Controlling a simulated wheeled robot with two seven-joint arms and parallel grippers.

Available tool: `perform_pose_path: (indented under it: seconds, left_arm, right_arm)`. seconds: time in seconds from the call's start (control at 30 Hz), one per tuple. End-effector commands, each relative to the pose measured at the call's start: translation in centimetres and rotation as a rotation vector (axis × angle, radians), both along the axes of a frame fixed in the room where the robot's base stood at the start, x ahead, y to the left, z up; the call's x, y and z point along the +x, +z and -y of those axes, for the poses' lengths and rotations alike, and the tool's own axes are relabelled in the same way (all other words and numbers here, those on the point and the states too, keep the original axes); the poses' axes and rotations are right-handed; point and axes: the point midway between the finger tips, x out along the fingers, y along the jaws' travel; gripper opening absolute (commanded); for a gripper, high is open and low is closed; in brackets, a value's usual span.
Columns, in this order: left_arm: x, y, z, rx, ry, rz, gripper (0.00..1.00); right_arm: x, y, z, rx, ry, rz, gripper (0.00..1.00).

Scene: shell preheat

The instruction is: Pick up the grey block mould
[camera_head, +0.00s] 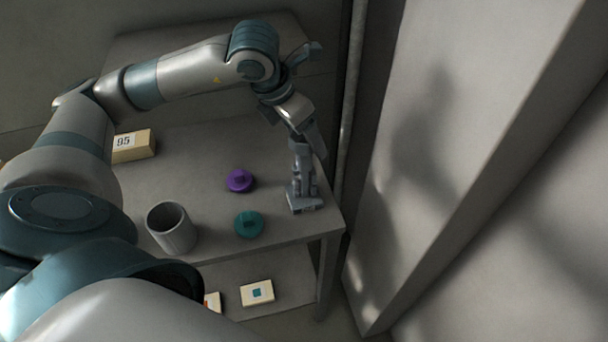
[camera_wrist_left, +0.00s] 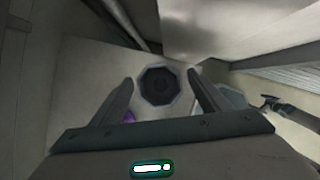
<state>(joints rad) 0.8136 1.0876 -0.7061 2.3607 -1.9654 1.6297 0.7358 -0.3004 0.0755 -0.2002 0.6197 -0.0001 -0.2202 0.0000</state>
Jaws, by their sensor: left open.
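The grey block mould (camera_head: 305,203) stands on the table top near its right edge. In the left wrist view it is a dark octagonal piece with a round centre (camera_wrist_left: 158,86), lying between the finger lines. My left gripper (camera_head: 303,160) points down just above the mould in the head view. In the left wrist view the left gripper (camera_wrist_left: 160,90) has its two fingers spread apart, one on each side of the mould. It holds nothing. Whether the fingertips reach down beside the mould is unclear. What seems to be my right gripper (camera_wrist_left: 270,104) shows small at the right of the wrist view.
A purple disc (camera_head: 240,181) and a teal disc (camera_head: 248,224) lie left of the mould. A grey cup (camera_head: 171,228) and a box marked 95 (camera_head: 133,146) stand further left. A card with a teal square (camera_head: 257,293) lies on the lower shelf. A pale panel (camera_head: 450,120) rises at right.

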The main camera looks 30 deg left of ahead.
Motion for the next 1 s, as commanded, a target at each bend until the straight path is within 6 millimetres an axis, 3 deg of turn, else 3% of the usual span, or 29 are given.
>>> perform_pose_path:
  seconds: [0.5, 0.57, 0.8, 1.0]
  left_arm:
    - [0.1, -0.3, 0.0, 0.001, -0.001, 0.001, 0.7]
    - [0.09, -0.29, 0.0, 0.001, -0.001, 0.0, 0.6]
    - [0.09, -0.28, -0.01, 0.001, -0.001, 0.0, 0.03]
    - [0.13, -0.2, -0.01, 0.002, 0.0, 0.003, 0.0]
  right_arm:
    - [0.03, 0.1, 0.69, -0.007, 0.002, 0.001, 0.88]
    - [0.03, 0.1, 0.69, -0.007, 0.002, 0.001, 0.88]
    - [0.05, 0.1, 0.67, -0.007, 0.001, 0.001, 0.88]
    - [0.05, 0.11, 0.62, -0.006, 0.001, 0.0, 0.88]
